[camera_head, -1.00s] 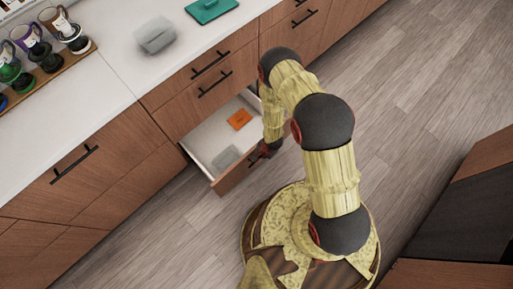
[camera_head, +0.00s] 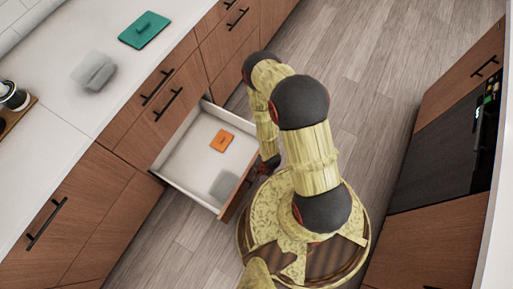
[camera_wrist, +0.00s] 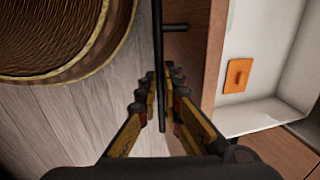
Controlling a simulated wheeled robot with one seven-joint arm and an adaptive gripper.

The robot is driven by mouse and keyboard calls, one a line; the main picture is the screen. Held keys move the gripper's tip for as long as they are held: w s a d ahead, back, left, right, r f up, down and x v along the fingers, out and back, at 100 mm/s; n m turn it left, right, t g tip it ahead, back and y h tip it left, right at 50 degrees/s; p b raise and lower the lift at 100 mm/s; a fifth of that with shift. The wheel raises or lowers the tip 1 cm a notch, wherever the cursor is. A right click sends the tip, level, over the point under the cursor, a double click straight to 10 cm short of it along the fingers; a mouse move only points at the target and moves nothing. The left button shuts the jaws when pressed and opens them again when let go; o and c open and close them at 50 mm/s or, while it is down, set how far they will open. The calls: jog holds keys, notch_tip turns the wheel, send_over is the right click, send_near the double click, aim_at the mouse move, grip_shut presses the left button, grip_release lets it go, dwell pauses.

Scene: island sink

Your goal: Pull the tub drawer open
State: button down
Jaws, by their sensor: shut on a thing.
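The tub drawer (camera_head: 183,160) is pulled well out of the lower cabinet, and its white inside shows from above. An orange lid-like piece (camera_head: 221,141) and a grey translucent one (camera_head: 224,184) lie in it. In the wrist view the drawer front (camera_wrist: 213,60) stands beside my gripper (camera_wrist: 160,95), with the orange piece (camera_wrist: 238,75) behind it. My gripper is shut on the drawer's black bar handle (camera_wrist: 158,40), which runs between the fingers. In the head view my gripper is mostly hidden by my arm at the drawer's front.
A teal lid (camera_head: 144,29) and a grey translucent lid (camera_head: 94,71) lie on the white counter (camera_head: 60,110). Closed drawers (camera_head: 170,95) sit above the open one. Opposite stands a dark oven (camera_head: 440,150). Wooden floor (camera_head: 350,60) is free along the aisle.

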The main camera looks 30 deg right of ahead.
jog(key=shift+s, duration=0.1)
jog(key=c, duration=1.9)
grip_release()
jog(key=shift+r, duration=0.1)
jog(key=r, duration=0.3)
jog(key=s+d+r, duration=0.1)
jog(key=r, duration=0.7)
jog(key=shift+s+d+r, duration=0.15)
jog(key=shift+s+r, duration=0.1)
jog(key=shift+s, duration=0.1)
